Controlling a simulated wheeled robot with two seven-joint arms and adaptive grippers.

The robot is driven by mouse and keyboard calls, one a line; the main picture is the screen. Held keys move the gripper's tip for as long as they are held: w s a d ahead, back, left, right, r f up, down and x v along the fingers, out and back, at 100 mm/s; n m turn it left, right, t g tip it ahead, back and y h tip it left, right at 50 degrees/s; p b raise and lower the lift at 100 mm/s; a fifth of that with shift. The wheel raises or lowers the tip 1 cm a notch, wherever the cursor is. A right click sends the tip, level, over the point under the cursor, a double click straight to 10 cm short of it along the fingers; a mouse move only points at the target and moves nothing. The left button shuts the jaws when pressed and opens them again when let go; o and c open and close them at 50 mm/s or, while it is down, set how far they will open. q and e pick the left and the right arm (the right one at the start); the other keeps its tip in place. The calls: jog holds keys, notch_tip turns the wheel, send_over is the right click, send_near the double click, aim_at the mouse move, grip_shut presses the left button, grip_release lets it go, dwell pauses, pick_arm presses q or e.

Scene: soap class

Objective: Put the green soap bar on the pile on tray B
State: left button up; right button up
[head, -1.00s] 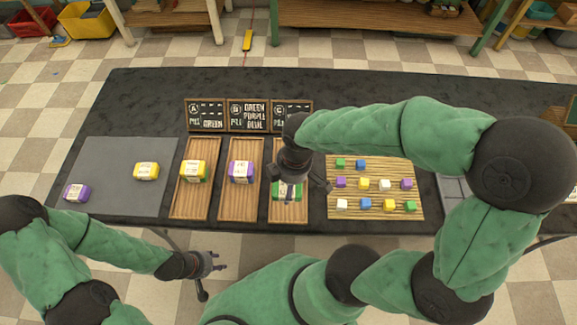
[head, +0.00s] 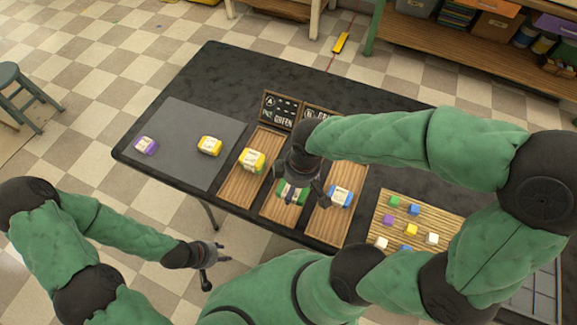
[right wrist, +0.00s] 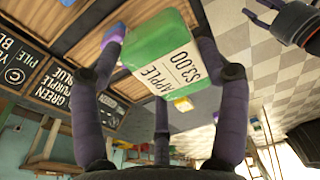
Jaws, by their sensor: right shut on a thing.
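My right gripper (head: 300,188) is shut on the green soap bar (right wrist: 160,45), whose white label reads "APPLE $3.00". In the head view the green bar (head: 288,193) shows partly behind the fingers, over tray B (head: 280,211), the middle wooden tray. The hand and bar hide most of the pile there; I cannot tell whether the bar touches it. Tray A (head: 240,189), to the left, bears a yellow bar (head: 252,160) with green showing under it. Tray C (head: 327,226), to the right, bears a blue bar (head: 340,196). My left gripper (head: 222,255) is open and empty, off the table's front.
A grey mat (head: 185,130) at left holds a purple bar (head: 146,145) and a yellow bar (head: 209,146). Chalkboard signs (head: 281,110) stand behind the trays. A slatted board (head: 390,222) with several coloured cubes lies right of tray C. The table's back left is bare.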

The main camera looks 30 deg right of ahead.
jog(key=w+d+f+b, duration=0.1)
jog(key=w+d+f, duration=0.1)
jog(key=w, duration=0.1)
jog(key=w+d+f+b, duration=0.2)
jog(key=w+f, duration=0.1)
jog(key=w+d+f+b, duration=0.1)
jog(key=w+d+f, duration=0.1)
jog(key=w+f, duration=0.1)
jog(key=shift+w+d+f, duration=0.1)
jog(key=shift+w+f, duration=0.15)
jog(key=shift+w, duration=0.2)
jog(key=shift+w+d+f+b, duration=0.2)
jog(key=shift+f+b, duration=0.1)
jog(key=shift+f, duration=0.05)
jog(key=shift+w+f+b, duration=0.15)
jog(key=shift+f+b, duration=0.45)
jog(key=shift+f, duration=1.05)
jog(key=shift+f, duration=0.2)
jog(key=o, duration=1.2)
jog(key=shift+r, duration=0.15)
